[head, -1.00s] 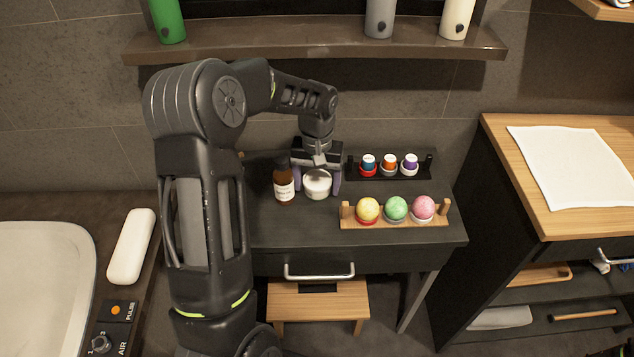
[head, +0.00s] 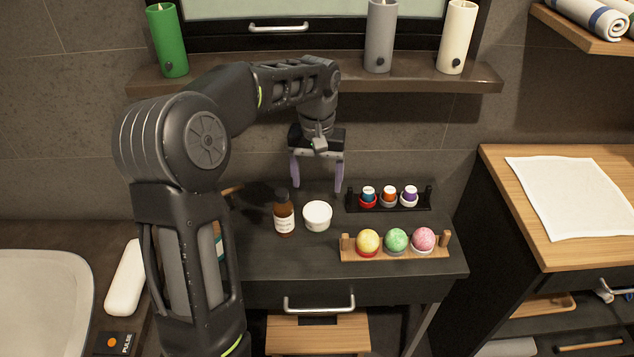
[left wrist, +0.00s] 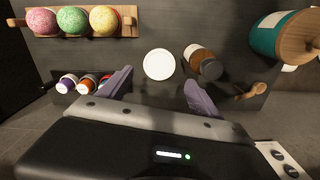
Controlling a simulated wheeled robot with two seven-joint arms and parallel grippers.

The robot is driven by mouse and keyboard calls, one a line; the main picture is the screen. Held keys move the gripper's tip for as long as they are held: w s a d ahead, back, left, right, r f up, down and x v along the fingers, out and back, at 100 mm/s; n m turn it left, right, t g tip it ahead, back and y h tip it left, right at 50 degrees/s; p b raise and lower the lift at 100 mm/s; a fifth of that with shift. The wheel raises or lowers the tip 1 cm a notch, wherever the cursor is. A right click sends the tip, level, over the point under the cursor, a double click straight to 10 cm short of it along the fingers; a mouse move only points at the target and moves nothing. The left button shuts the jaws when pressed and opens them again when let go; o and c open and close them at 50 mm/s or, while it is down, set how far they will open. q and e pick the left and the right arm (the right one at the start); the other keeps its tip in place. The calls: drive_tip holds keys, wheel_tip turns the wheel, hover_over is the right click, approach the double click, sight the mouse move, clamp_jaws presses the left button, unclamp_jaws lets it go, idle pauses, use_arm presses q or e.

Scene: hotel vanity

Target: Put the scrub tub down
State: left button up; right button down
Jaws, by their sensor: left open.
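The scrub tub (head: 317,216) is a small white round tub with a white lid. It stands upright on the dark vanity top (head: 290,262), just right of a brown bottle (head: 284,216). My left gripper (head: 318,188) is open and empty above and behind the tub, its two purple fingers apart and clear of it. In the left wrist view the tub's white lid (left wrist: 159,64) shows ahead of and between the open fingers (left wrist: 160,92). My right gripper is in neither view.
A wooden rack (head: 380,253) holds yellow, green and pink balls at the front right. Behind it a black rack (head: 432,197) holds small coloured-capped bottles. A teal jar with a wooden lid (left wrist: 279,36) stands beyond the brown bottle. Candles stand on the shelf (head: 290,81) above.

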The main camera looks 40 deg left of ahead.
sight(317, 217)
use_arm(q)
drive_tip(key=shift+o, duration=0.3)
